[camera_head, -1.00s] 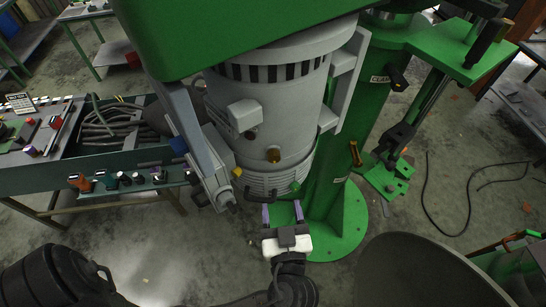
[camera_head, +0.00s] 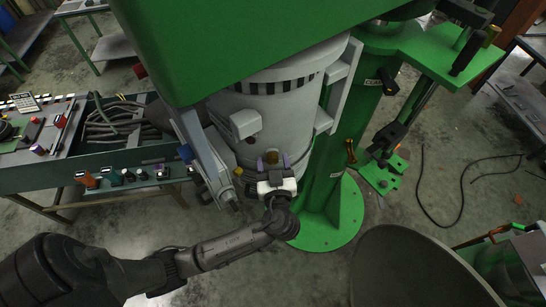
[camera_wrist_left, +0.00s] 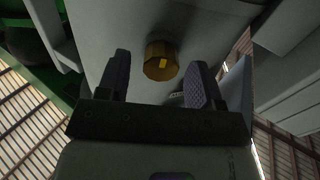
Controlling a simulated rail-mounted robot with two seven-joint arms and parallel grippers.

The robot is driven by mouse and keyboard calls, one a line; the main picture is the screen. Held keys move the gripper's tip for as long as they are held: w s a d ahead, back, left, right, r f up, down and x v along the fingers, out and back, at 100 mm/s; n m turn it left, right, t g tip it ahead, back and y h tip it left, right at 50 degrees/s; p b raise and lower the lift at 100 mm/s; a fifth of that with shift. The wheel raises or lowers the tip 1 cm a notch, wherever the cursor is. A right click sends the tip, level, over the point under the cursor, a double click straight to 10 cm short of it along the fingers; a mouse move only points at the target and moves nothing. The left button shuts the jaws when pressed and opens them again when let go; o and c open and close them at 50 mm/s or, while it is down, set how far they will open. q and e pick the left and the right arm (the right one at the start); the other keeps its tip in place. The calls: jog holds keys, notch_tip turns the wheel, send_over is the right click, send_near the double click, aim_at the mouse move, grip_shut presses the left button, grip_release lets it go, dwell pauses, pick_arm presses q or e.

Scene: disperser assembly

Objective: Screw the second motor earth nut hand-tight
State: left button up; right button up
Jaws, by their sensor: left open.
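The grey motor (camera_head: 270,115) hangs upright below the green housing. A round brass-coloured nut (camera_head: 271,157) sits on its lower front, and I take it as the motor earth nut. In the left wrist view the nut (camera_wrist_left: 161,60) shows between my fingertips, with a bright yellow mark on its face. My left gripper (camera_head: 273,164) is open, one finger on each side of the nut. Gaps show between the nut and both fingers in the wrist view, so it is not gripped. My right gripper is not in view.
A grey bracket arm (camera_head: 203,160) stands just left of the motor. The green column (camera_head: 324,165) is close on the right, with a bronze-coloured handle (camera_head: 351,151). A bench with cables and small coloured parts (camera_head: 125,177) is at the left. A large dark bowl (camera_head: 420,270) fills the lower right.

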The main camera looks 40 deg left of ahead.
pick_arm(q)
jog(key=shift+w+a, duration=0.15)
jog(key=shift+a, duration=0.1)
jog(key=c, duration=0.9)
jog(key=shift+f, duration=0.1)
